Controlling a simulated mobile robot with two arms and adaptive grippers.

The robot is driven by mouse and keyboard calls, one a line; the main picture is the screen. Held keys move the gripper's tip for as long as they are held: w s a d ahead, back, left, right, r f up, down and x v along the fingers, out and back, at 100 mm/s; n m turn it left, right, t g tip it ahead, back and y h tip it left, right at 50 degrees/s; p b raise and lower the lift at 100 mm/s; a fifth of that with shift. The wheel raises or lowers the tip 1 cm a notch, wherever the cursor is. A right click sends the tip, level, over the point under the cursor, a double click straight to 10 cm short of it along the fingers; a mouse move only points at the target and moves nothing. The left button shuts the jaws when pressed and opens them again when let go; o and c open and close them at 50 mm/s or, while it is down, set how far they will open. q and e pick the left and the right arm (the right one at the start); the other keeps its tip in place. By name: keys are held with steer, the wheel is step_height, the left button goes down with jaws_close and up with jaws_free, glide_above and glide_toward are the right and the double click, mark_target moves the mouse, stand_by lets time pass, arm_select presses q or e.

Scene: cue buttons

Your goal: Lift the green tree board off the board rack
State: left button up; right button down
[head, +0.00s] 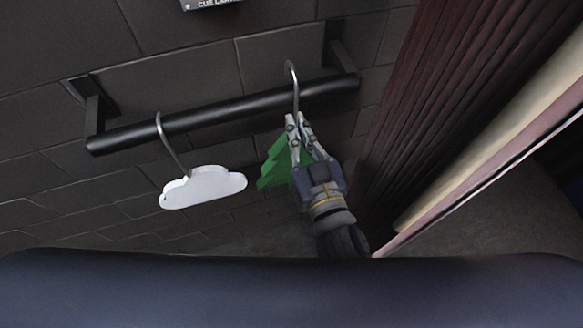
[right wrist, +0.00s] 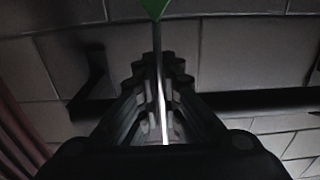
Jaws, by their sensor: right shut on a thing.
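The green tree board (head: 275,167) hangs below the right part of the black rack bar (head: 225,112), and my right gripper partly hides it. Its metal hook (head: 292,78) arches over the bar. My right gripper (head: 297,122) is shut on the hook's shank just below the bar. In the right wrist view the thin shank (right wrist: 160,90) runs between the fingers (right wrist: 158,80), with a green tip of the board (right wrist: 154,8) at the top edge. My left gripper is not in view.
A white cloud board (head: 203,187) hangs by its own hook on the left part of the bar. Brackets hold the bar to a dark brick wall (head: 180,60). A dark red curtain (head: 440,90) and a pale edge stand close on the right.

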steer(key=shift+r, duration=0.55)
steer(key=shift+f, duration=0.1)
